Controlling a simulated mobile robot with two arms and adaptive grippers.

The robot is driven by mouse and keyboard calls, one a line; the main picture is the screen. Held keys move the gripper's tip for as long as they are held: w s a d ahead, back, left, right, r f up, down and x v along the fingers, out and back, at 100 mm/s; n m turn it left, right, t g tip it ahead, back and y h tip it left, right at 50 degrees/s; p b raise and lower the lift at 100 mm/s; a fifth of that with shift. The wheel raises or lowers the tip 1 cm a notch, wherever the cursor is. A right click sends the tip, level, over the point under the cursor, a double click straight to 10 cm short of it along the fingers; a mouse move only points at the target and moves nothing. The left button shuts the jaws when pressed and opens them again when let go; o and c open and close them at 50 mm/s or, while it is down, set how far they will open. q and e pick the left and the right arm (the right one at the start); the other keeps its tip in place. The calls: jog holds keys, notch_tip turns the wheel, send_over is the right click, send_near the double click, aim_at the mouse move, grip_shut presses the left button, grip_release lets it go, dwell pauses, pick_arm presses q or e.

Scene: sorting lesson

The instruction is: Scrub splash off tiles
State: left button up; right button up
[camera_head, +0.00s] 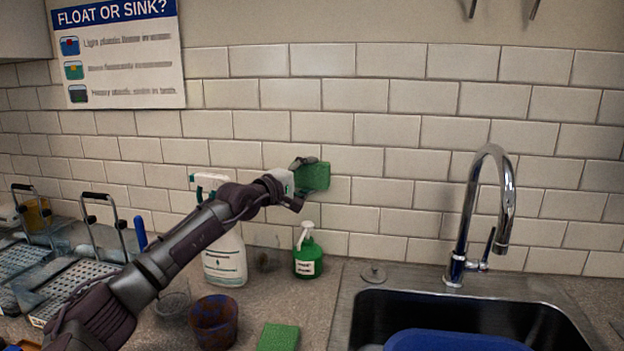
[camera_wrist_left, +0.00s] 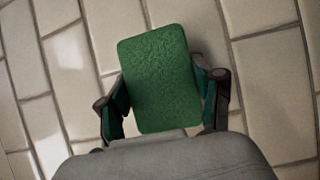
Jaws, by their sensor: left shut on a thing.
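My left gripper (camera_head: 296,184) is shut on a green scrubbing sponge (camera_head: 316,177) and holds it up at the white wall tiles (camera_head: 390,160). In the left wrist view the sponge (camera_wrist_left: 158,78) sits between the two fingers (camera_wrist_left: 165,100), its broad face showing, with tiles (camera_wrist_left: 262,60) behind. It looks at or very near the wall; I cannot tell whether it touches. No clear splash mark shows on the visible tiles; the patch behind the sponge is hidden. My right gripper is not in view.
Below the arm stand a white spray bottle (camera_head: 225,258), a small green spray bottle (camera_head: 308,257) and a dark blue-brown cup (camera_head: 214,322). Another green sponge (camera_head: 279,337) lies on the counter. A sink (camera_head: 372,318) with a tall tap (camera_head: 506,200) is at right, wire-handled trays (camera_head: 75,285) at left.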

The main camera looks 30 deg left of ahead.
pick_arm(q)
jog(key=shift+s, duration=0.1)
jog(key=shift+s+d, duration=0.1)
jog(key=shift+s, duration=0.25)
jog(key=s, duration=0.2)
jog(key=shift+s+d+f, duration=0.1)
jog(key=shift+s+d, duration=0.25)
jog(key=shift+s+d+f+b, duration=0.1)
jog(key=shift+s+d+b, duration=0.1)
jog(key=shift+s+b, duration=0.75)
jog(key=shift+b, duration=0.15)
jog(key=shift+s+r, duration=0.15)
jog(key=shift+r, duration=0.05)
jog(key=shift+d, duration=0.1)
